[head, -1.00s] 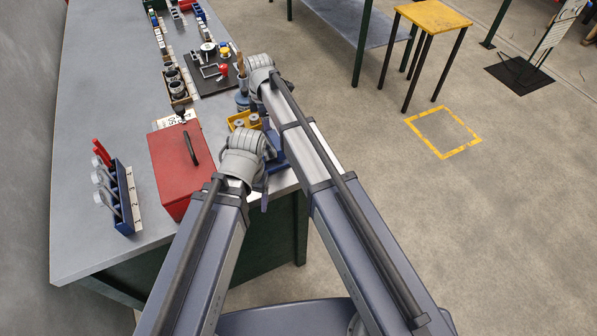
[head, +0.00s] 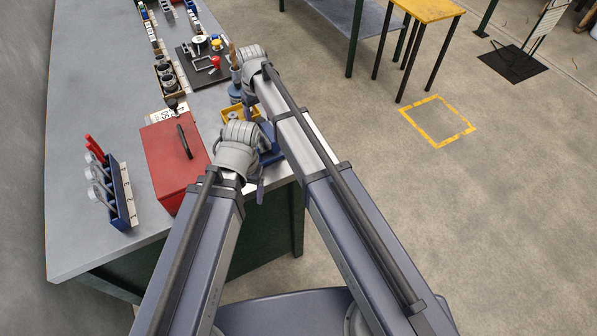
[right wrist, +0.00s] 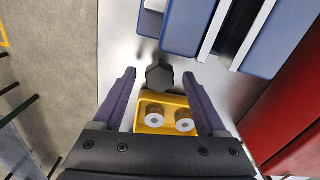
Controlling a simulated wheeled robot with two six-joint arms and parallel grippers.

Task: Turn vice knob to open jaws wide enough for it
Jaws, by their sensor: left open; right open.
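The blue vice (head: 272,146) sits at the bench's near right edge, partly hidden by my arms in the head view. In the right wrist view its blue blocks with pale metal faces (right wrist: 213,30) fill the top right. A dark faceted knob (right wrist: 159,76) stands out from it towards my right gripper. My right gripper (right wrist: 159,74) is open, one finger on each side of the knob, with visible gaps and no clear contact. My left gripper (head: 259,186) points down beside the vice near the bench edge, open; most of it is hidden behind its wrist.
A yellow bin (right wrist: 183,103) with two rolls lies below the knob; it also shows in the head view (head: 228,113). A red toolbox (head: 170,165) stands left of my left wrist. A blue rack (head: 122,195) is farther left. Open floor lies right of the bench.

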